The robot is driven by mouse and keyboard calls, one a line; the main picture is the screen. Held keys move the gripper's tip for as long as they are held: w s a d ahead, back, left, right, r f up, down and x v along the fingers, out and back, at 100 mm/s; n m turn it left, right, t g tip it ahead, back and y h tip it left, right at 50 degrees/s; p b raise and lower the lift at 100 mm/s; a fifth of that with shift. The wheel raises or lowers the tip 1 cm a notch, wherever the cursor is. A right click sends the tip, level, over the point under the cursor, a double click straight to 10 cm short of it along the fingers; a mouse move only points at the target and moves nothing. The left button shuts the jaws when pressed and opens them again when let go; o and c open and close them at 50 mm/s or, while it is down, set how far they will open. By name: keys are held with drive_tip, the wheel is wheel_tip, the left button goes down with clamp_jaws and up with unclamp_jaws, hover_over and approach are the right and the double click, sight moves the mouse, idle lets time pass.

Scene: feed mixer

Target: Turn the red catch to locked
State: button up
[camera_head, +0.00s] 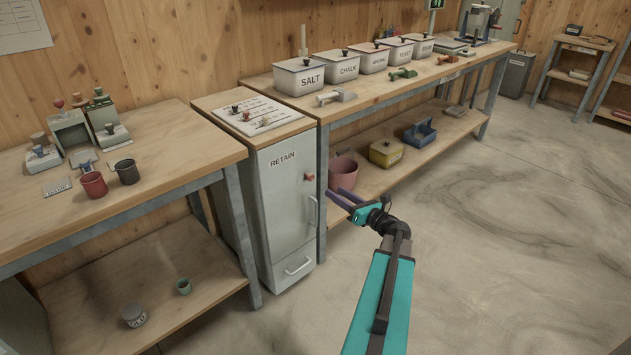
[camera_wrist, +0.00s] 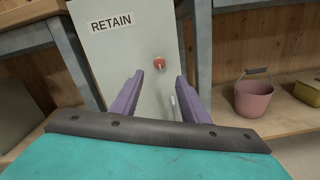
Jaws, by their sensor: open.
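The red catch (camera_head: 309,177) is a small knob on the upper right of the white RETAIN cabinet door (camera_head: 283,200). In the wrist view the red catch (camera_wrist: 159,62) shows ahead, above and between my fingertips, with a small pale shaft or pointer below it. Which setting it is at cannot be told. My gripper (camera_head: 341,198) has purple fingers and is open and empty. In the wrist view my gripper (camera_wrist: 158,82) points at the door, apart from the catch. The door looks closed, and its upright handle (camera_head: 314,212) is below the catch.
A drawer-like handle (camera_head: 298,266) is low on the cabinet. A pink bucket (camera_head: 343,173) and a yellow box (camera_head: 386,152) stand on the shelf to the right. A bench leg (camera_head: 322,195) stands close beside the cabinet. The floor (camera_head: 470,240) in front is clear.

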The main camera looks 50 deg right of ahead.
sight(312, 177)
drive_tip(key=w, duration=1.1)
drive_tip(key=shift+w+d, duration=0.4)
clamp_jaws()
